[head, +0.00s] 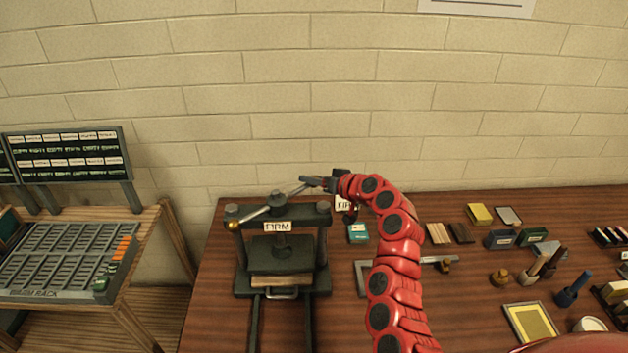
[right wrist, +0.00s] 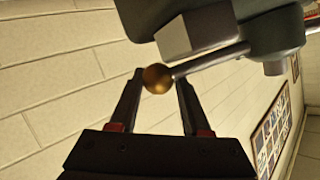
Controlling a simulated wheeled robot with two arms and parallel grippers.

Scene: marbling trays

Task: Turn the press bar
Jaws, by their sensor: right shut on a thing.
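The dark press (head: 282,245) stands on the wooden table, with a label reading FIRM on its front. Its press bar (head: 268,207) is a thin metal rod above the crossbeam, slanting up to the right. A brass ball (head: 233,225) is on its near left end. My right gripper (head: 309,183) is at the bar's far right end. In the right wrist view, another brass ball (right wrist: 157,78) on the bar's end sits between the fingers of my right gripper (right wrist: 160,84), which is shut on it. My left gripper is not in view.
A wooden-topped rack table (head: 140,235) with a slotted tray stands left of the press. Small blocks, boxes, brushes and a yellow framed tray (head: 505,312) lie on the table's right side. The brick wall (head: 300,100) is close behind.

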